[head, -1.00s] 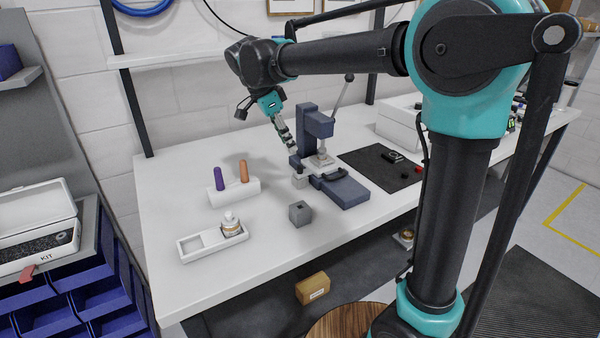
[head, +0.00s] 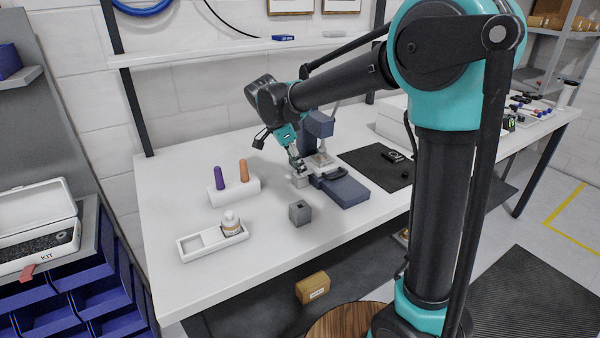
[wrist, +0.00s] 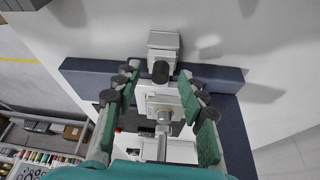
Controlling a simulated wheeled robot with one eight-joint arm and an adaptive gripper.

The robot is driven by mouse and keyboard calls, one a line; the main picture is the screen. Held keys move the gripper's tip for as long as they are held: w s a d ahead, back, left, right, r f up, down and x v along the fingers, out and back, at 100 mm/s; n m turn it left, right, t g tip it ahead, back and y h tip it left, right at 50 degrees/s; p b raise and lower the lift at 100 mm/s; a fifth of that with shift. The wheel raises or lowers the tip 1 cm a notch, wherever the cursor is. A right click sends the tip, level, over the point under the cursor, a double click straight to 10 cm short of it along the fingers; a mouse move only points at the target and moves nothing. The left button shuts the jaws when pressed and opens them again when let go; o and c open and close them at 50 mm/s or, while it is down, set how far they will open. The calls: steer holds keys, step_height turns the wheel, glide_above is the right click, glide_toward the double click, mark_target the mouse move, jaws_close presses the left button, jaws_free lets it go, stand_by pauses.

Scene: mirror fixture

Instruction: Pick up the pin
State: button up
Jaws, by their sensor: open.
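My gripper (head: 297,165) points down at the left side of the blue press (head: 320,127) on the white table. In the wrist view my gripper (wrist: 160,78) is open, with its two fingers apart. A short dark round-ended piece (wrist: 161,72) shows between the fingertips, and nothing is clamped. It may be the pin, but I cannot tell for sure. It lies in line with a light grey block (wrist: 163,42) and the press's pale metal parts (wrist: 163,104). The same light block shows below my gripper in the head view (head: 300,181).
A grey block with a hole (head: 300,213) stands in front of the press. A white holder (head: 233,194) with a purple and an orange peg and a white tray (head: 196,250) with a small bottle are to the left. A dark mat (head: 378,168) lies to the right.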

jaws_close()
steer(key=shift+r, duration=0.1)
step_height(320, 180, up, 20)
stand_by(0.8)
